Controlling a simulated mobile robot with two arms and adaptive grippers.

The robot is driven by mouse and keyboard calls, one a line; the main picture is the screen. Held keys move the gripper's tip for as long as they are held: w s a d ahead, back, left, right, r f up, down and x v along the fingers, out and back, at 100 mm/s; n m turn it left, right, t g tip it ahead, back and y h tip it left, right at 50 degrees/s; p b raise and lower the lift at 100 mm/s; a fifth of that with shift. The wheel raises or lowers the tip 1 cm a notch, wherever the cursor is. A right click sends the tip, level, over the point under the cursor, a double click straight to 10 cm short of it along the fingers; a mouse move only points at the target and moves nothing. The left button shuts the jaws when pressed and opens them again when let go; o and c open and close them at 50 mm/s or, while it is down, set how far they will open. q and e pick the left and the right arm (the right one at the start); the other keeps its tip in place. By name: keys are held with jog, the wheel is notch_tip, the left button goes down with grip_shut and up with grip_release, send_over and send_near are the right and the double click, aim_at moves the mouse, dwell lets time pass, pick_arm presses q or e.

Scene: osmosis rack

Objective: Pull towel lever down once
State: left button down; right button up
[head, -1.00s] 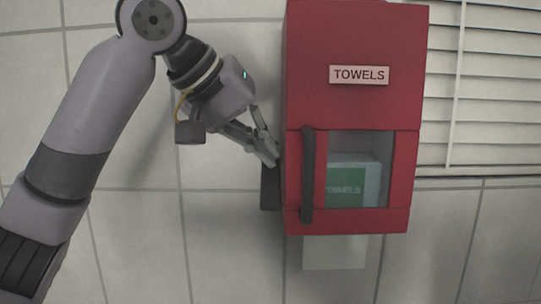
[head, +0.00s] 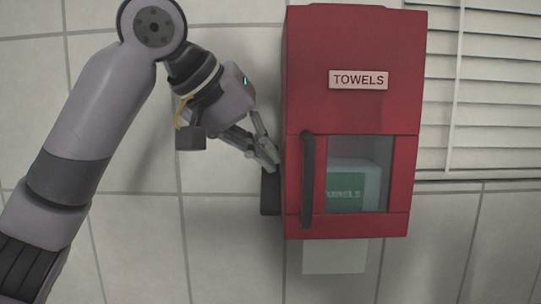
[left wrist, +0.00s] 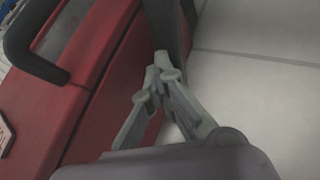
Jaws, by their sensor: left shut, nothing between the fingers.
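The red towel dispenser (head: 355,40) hangs on the tiled wall in the head view, with a "TOWELS" label on its upper part. A dark lever (head: 269,193) sticks out at its lower left side; it also shows in the left wrist view (left wrist: 165,25). My left gripper (head: 272,163) is shut and empty, its fingertips beside the dispenser's left side at the top of the lever. In the left wrist view the fingertips (left wrist: 161,60) meet at the lever; I cannot tell if they press on it. My right gripper is in neither view.
A black vertical handle (head: 308,180) stands out from the dispenser's front, left of a window with a towel box (head: 353,185) behind it. A white towel sheet (head: 335,256) hangs below. Window blinds (head: 490,90) are at the right. The wall left of the lever is clear.

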pick_arm(q)
jog(key=shift+w+r+p, duration=0.15)
jog(key=shift+r+p, duration=1.4)
jog(key=shift+r, duration=0.2)
notch_tip(320, 180, up, 2)
jog(key=shift+r+p, duration=0.15)
jog(key=shift+p, duration=0.3)
jog(key=shift+r, duration=1.35)
